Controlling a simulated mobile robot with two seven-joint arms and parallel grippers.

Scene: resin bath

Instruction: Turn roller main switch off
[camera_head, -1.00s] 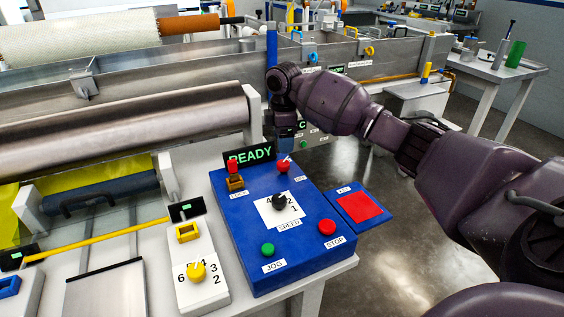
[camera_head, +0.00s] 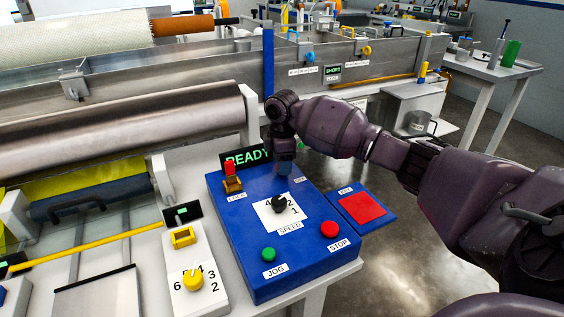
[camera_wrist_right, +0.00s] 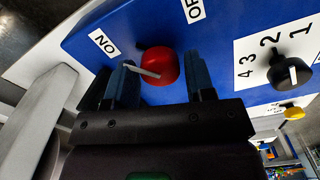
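The roller main switch, a red round knob (camera_wrist_right: 158,66) with a white pointer, sits on the blue control panel (camera_head: 236,240). In the right wrist view its pointer is directed left, towards the ON label (camera_wrist_right: 103,43); the OFF label (camera_wrist_right: 195,10) is at the top. My right gripper (camera_head: 284,172) points down over the panel's far right part and hides the knob in the head view. In the wrist view its fingers (camera_wrist_right: 163,80) are open, one on each side of the knob. The left finger is close to the pointer's tip; contact cannot be told. My left gripper is not in view.
Close by are a lock switch with a red top (camera_head: 230,170), black speed knob (camera_head: 279,203), green jog button (camera_head: 268,254), red stop button (camera_head: 329,229) and red pad (camera_head: 362,207). A READY display (camera_head: 246,156) stands behind. Open floor lies to the right.

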